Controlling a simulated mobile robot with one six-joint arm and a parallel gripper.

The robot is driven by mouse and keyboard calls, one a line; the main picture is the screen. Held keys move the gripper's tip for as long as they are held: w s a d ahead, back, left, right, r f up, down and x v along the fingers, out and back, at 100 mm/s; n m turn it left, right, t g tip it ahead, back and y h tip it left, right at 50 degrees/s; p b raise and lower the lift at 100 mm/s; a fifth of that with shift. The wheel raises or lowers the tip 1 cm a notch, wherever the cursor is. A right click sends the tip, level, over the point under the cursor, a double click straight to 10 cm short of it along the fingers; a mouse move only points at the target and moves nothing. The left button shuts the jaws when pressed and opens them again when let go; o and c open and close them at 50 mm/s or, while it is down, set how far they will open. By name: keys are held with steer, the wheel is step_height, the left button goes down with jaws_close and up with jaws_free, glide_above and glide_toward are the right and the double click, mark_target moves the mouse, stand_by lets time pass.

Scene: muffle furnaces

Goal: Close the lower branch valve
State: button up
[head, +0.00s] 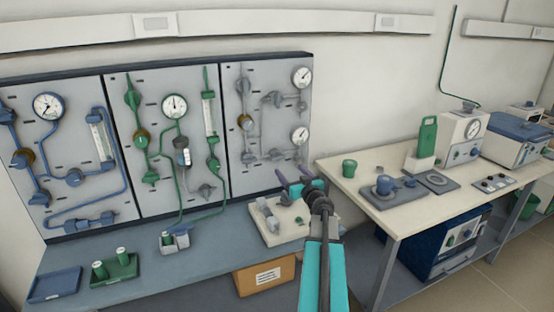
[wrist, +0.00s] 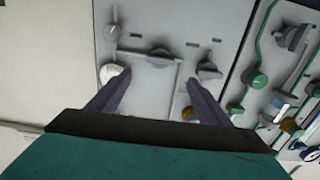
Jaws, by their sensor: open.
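The grey panel (head: 262,180) carries a lower branch with a dark grey valve (head: 274,154), left of and a little below the lower gauge (head: 299,135). In the wrist view, which looks upside down, this valve (wrist: 160,58) lies ahead between my fingertips, with a gap in front of it. Its handle looks roughly in line with the pipe, but it is small. My gripper (head: 294,176) is open and empty, in front of the panel's lower right; its two dark fingers also show in the wrist view (wrist: 158,80).
Other valves sit near it: one at the panel's lower left (head: 248,157) and an upper branch valve (head: 273,98). A green panel (head: 150,200) adjoins on the left. A pale block (head: 268,230) with fittings stands on the bench below my gripper.

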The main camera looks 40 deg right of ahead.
mark_target(279, 158)
steer(key=shift+w, duration=0.1)
steer(key=shift+p+x, duration=0.55)
steer(key=shift+x, duration=6.2)
steer(key=c, duration=1)
steer(key=shift+c, duration=0.2)
